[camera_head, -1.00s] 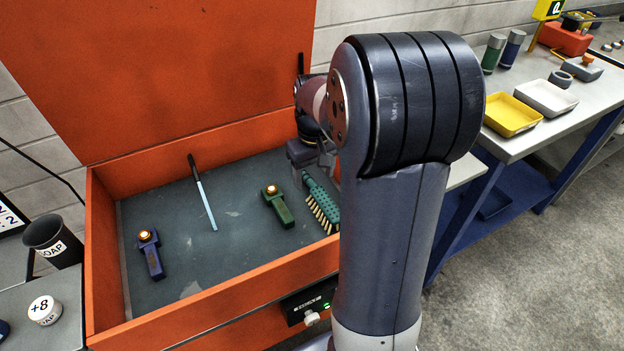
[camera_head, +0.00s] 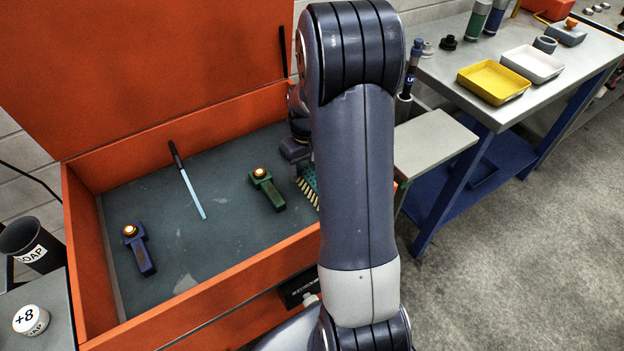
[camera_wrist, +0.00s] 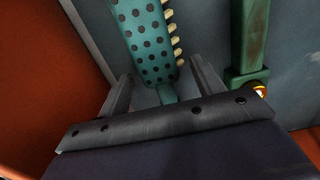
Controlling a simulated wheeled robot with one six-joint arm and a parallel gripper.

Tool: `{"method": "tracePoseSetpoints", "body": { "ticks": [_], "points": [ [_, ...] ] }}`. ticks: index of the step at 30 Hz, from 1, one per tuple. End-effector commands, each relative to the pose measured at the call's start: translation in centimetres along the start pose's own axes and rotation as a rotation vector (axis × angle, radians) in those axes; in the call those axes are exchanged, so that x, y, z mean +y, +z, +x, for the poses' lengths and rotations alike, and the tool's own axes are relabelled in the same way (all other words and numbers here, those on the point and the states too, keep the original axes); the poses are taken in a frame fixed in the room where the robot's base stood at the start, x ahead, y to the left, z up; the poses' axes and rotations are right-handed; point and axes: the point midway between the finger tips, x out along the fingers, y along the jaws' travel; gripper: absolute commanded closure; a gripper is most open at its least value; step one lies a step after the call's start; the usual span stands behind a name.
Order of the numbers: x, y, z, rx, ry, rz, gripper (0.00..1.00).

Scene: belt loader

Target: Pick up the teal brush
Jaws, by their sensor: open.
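The teal brush (camera_head: 309,177) lies in the orange box at its right side, partly hidden behind my arm in the head view. In the wrist view the brush (camera_wrist: 146,38) shows a teal, black-dotted body with cream bristles along its right side. Its narrow end points down toward my gripper (camera_wrist: 161,70). My gripper is open, with one finger on each side of the brush's near end in the picture; I cannot tell any contact. In the head view my gripper (camera_head: 298,152) is above the brush, partly hidden by my arm.
A green tool (camera_head: 266,188) with an orange button lies close left of the brush. A light-blue stick (camera_head: 190,184) and a blue tool (camera_head: 139,250) lie farther left. The orange box (camera_head: 215,285) has raised walls. A grey floor within the box is free between them.

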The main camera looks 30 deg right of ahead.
Motion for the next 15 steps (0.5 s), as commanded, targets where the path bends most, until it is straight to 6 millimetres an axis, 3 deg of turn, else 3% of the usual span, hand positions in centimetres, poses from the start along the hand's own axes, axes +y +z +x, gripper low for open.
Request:
{"method": "tracePoseSetpoints", "body": {
  "ticks": [3,10,15],
  "points": [
    [0.0,0.0,1.14,-0.001,0.0,0.0,0.36],
    [0.01,-0.02,1.31,0.001,0.0,0.0,0.36],
    [0.01,-0.02,1.29,0.001,0.0,0.0,0.49]
  ]
}}
